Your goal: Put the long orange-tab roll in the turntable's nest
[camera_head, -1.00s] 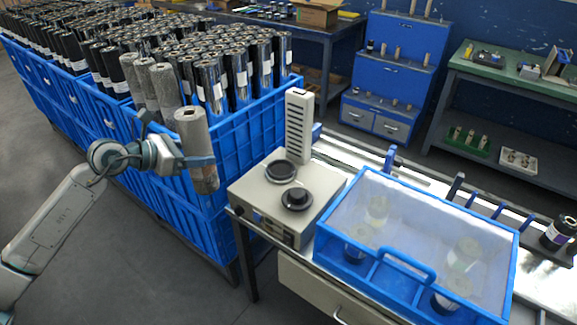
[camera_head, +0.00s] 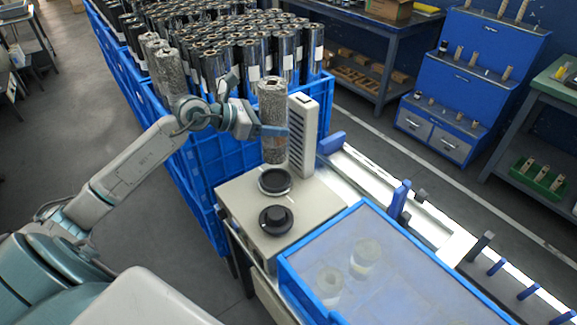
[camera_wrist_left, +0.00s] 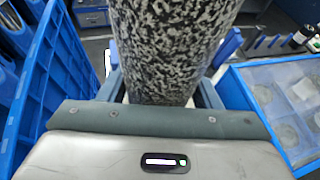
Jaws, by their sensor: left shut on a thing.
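My left gripper (camera_head: 272,131) is shut on a long speckled grey roll (camera_head: 271,100) with a pale core. It holds the roll upright in the air. In the head view the roll's lower end is just above and behind the turntable's black ring-shaped nest (camera_head: 274,181) on the beige machine. An orange-brown patch shows low on the roll. In the left wrist view the speckled roll (camera_wrist_left: 165,50) stands between the fingers and hides what is beyond it. My right gripper is not in view.
A slotted beige column (camera_head: 302,135) stands close to the right of the roll. A black knob (camera_head: 276,218) is in front of the nest. Blue crates (camera_head: 207,160) full of rolls stand behind left. A clear-topped blue cover (camera_head: 400,270) is at front right.

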